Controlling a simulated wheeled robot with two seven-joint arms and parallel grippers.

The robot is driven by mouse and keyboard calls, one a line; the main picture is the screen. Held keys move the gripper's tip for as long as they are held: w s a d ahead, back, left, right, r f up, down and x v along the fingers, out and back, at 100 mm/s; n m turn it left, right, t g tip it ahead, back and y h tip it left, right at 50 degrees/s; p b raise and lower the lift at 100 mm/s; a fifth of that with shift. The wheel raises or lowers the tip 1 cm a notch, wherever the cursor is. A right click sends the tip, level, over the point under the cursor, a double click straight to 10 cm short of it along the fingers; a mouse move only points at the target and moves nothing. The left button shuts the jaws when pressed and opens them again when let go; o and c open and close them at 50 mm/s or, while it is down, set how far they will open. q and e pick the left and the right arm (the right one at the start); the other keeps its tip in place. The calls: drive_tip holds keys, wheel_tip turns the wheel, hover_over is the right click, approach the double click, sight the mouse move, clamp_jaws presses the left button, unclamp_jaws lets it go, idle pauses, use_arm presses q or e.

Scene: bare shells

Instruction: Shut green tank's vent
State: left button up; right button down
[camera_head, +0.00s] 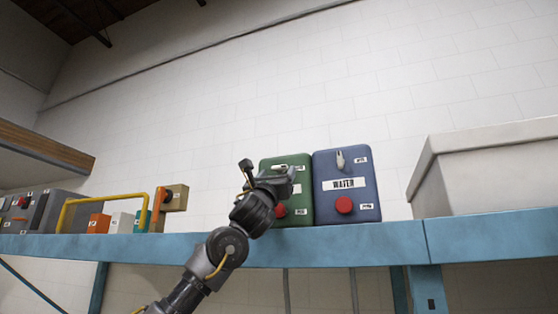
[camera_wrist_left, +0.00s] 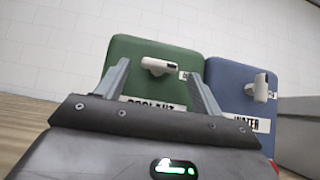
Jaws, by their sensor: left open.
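The green tank (camera_head: 300,210) stands on the blue shelf, partly hidden behind my left arm. In the left wrist view the green tank (camera_wrist_left: 190,62) shows a label reading "COOLANT", partly covered by my gripper. Its vent is a pale handle (camera_wrist_left: 157,66) near the top, lying roughly sideways; it also shows in the head view (camera_head: 279,167). My left gripper (camera_head: 267,172) is in front of the tank's upper part. Its fingers (camera_wrist_left: 159,72) are open, one on each side of the vent handle in the picture; contact cannot be told. My right gripper is not in view.
A blue tank (camera_head: 347,208) labelled "WATER" stands close at the right, with its own pale handle (camera_head: 340,160) upright and a red knob (camera_head: 344,205). A grey bin (camera_head: 480,180) is farther right. A yellow frame (camera_head: 95,198) and small boxes crowd the shelf's left.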

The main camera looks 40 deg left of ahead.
sight(280, 169)
use_arm(q)
drive_tip(key=shift+p+x, duration=0.55)
drive_tip(key=shift+x, duration=0.55)
drive_tip(key=shift+r, duration=0.2)
drive_tip(key=shift+w+a, duration=0.1)
drive_tip(key=shift+c, duration=0.2)
drive_tip(key=c, duration=0.9)
